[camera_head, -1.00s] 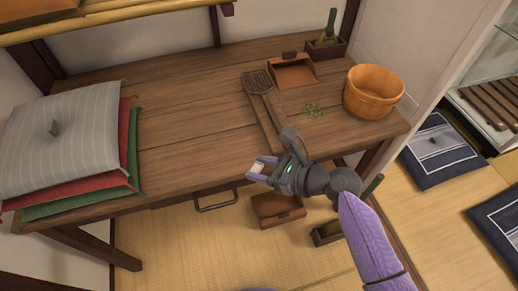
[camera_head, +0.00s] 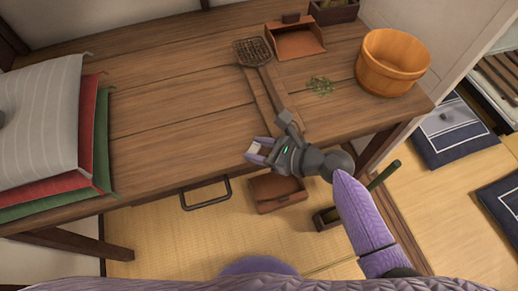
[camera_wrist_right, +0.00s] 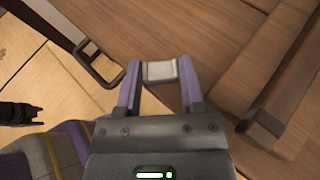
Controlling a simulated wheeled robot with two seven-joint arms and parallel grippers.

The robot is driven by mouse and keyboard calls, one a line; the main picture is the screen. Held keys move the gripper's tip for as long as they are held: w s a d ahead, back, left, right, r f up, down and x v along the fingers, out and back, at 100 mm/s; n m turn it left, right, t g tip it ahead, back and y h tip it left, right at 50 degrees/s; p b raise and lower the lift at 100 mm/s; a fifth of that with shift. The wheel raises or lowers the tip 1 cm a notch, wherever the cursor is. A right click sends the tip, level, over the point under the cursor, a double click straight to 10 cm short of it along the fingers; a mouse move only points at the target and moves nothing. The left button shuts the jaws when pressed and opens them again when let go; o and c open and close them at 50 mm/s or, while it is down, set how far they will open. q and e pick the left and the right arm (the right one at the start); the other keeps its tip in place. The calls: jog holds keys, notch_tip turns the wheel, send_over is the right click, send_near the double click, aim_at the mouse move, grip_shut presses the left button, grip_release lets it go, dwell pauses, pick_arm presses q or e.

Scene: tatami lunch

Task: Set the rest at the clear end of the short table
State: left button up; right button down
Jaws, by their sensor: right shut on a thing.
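A small pale rest (camera_head: 259,149) is held between the purple fingers of my right gripper (camera_head: 257,154). The right wrist view also shows the rest (camera_wrist_right: 160,71) as a whitish block pinched between both fingertips. My right gripper is over the front edge of the brown wooden table (camera_head: 170,135). I cannot tell its exact height above the top. The top is bare between the cushions and the wooden scoop. My left gripper is not in view.
Stacked cushions (camera_head: 40,115) cover the table's left end. A mesh-ended wooden scoop (camera_head: 253,53), dustpan-like tray (camera_head: 295,42), green sprigs (camera_head: 321,86) and wooden tub (camera_head: 391,62) are to the right. A brown box (camera_head: 277,191) is below the front edge.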

jog(key=shift+c, duration=2.4)
grip_release()
